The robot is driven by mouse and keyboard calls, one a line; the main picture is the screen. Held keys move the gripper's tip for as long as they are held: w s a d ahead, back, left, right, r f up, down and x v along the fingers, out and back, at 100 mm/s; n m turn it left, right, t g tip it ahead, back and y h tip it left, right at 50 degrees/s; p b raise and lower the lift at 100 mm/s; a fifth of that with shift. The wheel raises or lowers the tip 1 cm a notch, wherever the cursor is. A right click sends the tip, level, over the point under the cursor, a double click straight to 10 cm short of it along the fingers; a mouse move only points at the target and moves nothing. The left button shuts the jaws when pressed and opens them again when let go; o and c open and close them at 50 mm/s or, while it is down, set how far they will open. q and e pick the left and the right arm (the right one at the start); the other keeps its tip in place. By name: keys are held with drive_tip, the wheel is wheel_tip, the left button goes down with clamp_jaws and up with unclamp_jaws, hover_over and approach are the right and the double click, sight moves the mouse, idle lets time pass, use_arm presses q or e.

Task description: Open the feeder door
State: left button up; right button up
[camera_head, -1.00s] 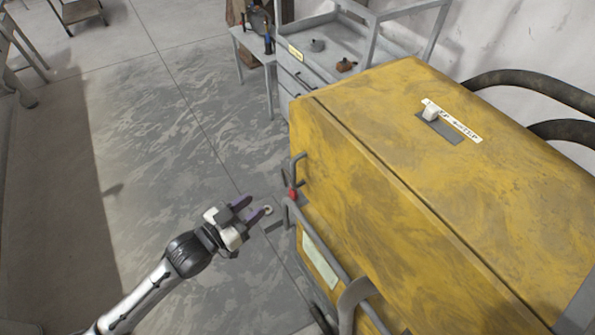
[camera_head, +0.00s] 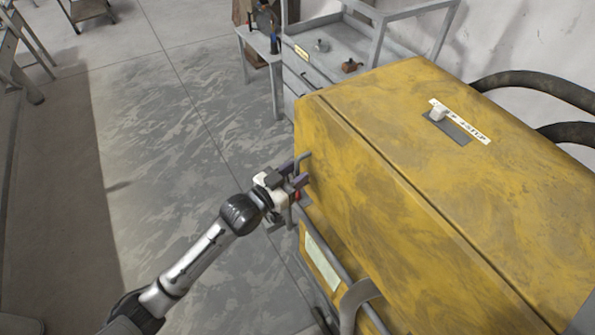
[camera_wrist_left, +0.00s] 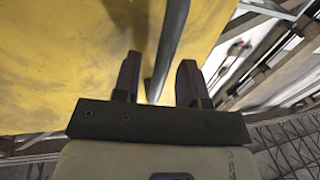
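The feeder is a large yellow box (camera_head: 400,165) filling the right of the head view. A grey bar handle (camera_head: 303,156) stands out from its left-hand face, which appears to be the door and looks shut. My left gripper (camera_head: 298,172) is at this handle. In the left wrist view, the handle bar (camera_wrist_left: 170,45) runs between the two open dark purple fingers of my left gripper (camera_wrist_left: 159,78). Gaps show on both sides of the bar, so the fingers are not closed on it. My right gripper is not in view.
A red knob (camera_head: 297,196), partly hidden by my gripper, sits just below the handle. A grey curved rail (camera_head: 355,296) is below the box's front. A grey workbench (camera_head: 325,45) stands behind. The floor at left is clear.

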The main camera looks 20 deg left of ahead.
use_arm(q)
drive_tip(key=shift+w+d, duration=0.2)
drive_tip(key=shift+w, duration=0.2)
drive_tip(key=shift+c, duration=0.2)
clamp_jaws()
